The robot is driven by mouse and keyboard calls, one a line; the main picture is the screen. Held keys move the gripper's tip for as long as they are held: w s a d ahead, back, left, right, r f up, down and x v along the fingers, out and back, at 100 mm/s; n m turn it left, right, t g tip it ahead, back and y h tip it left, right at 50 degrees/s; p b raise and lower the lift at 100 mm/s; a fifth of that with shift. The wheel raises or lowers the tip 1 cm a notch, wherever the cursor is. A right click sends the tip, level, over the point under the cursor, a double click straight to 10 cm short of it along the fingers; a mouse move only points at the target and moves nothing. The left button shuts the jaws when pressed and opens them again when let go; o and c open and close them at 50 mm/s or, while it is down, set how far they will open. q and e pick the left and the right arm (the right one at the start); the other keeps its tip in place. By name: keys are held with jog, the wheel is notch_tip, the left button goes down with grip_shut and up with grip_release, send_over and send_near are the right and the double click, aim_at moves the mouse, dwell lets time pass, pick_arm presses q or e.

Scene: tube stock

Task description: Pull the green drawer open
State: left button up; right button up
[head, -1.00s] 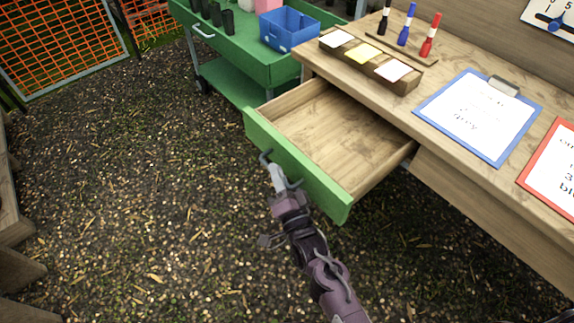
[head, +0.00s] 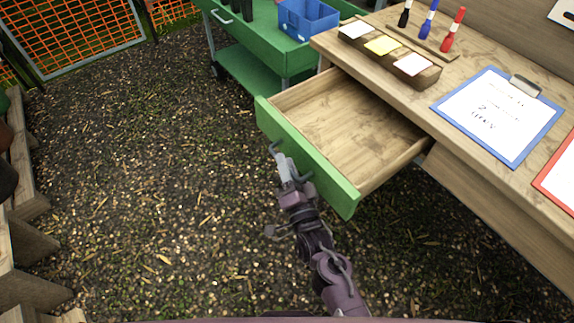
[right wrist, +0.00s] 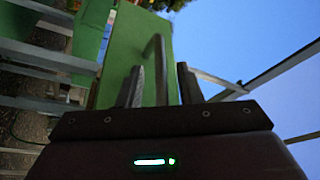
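The green drawer (head: 318,172) stands well out from the wooden desk, and its bare wooden inside shows. Its grey handle (head: 275,146) is on the green front. My right gripper (head: 287,168) is at the handle, in front of the drawer. In the right wrist view the handle (right wrist: 160,65) stands between the two spread fingers of my right gripper (right wrist: 161,88), with a gap visible on each side. The green drawer front (right wrist: 128,50) rises behind them. My left gripper is not in view.
The desk top (head: 400,105) holds a wooden card holder (head: 425,77), several upright markers and a blue clipboard (head: 497,115). A green cart (head: 255,72) with a blue bin (head: 306,18) stands behind the drawer. The ground left of the drawer is clear.

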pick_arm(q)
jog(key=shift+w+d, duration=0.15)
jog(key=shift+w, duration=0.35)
pick_arm(e)
jog(key=v, duration=0.7)
jog(key=shift+s, duration=0.35)
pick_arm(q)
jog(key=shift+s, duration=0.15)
pick_arm(e)
jog(key=shift+d+f, duration=0.1)
